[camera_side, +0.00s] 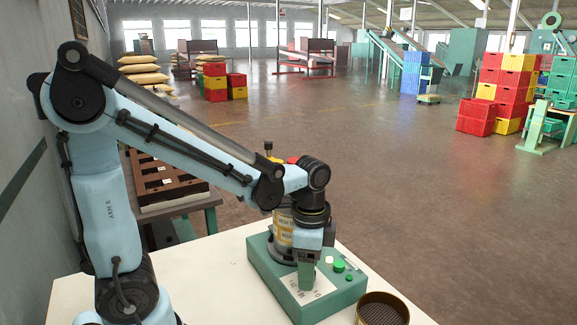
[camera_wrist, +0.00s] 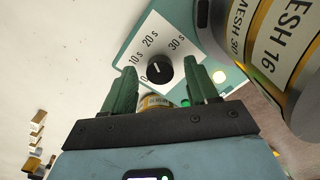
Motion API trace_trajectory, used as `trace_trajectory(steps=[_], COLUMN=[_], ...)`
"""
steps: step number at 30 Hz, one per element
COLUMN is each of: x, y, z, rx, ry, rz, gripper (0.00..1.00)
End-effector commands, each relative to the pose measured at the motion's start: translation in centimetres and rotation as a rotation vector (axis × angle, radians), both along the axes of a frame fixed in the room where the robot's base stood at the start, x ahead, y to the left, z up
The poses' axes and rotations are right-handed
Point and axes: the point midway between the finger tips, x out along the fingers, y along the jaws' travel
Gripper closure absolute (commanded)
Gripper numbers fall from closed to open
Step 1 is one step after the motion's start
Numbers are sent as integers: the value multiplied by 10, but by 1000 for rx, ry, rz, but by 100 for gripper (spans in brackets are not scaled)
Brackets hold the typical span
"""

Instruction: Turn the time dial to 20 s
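The time dial (camera_wrist: 160,70) is a black round knob on a white plate (camera_wrist: 150,45) marked 0, 10 s, 20 s and 30 s. It shows in the wrist view. A small white mark is on the knob; it is too small to tell exactly which value it points at. My gripper (camera_wrist: 163,76) is open, with one green finger on each side of the dial and a visible gap to the knob. In the side view my gripper (camera_side: 306,275) points down at the green sorter base (camera_side: 345,296) and hides the dial.
A stack of sieves labelled MESH 16 (camera_wrist: 285,50) and MESH 30 stands close to the right of the dial. Green (camera_side: 339,265) and white (camera_side: 328,260) buttons sit beside my gripper on the base. A round sieve (camera_side: 383,308) stands at the front right.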

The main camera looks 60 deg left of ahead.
Motion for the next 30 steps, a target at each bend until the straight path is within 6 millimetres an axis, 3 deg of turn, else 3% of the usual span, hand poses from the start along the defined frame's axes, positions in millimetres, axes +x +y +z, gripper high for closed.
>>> trace_trajectory(steps=[8,13,30], x=[0,0,0], y=[0,0,0], z=[1,11,93], rx=[0,0,0], ry=[-1,-1,0], rz=[0,0,0], gripper=[42,42,42])
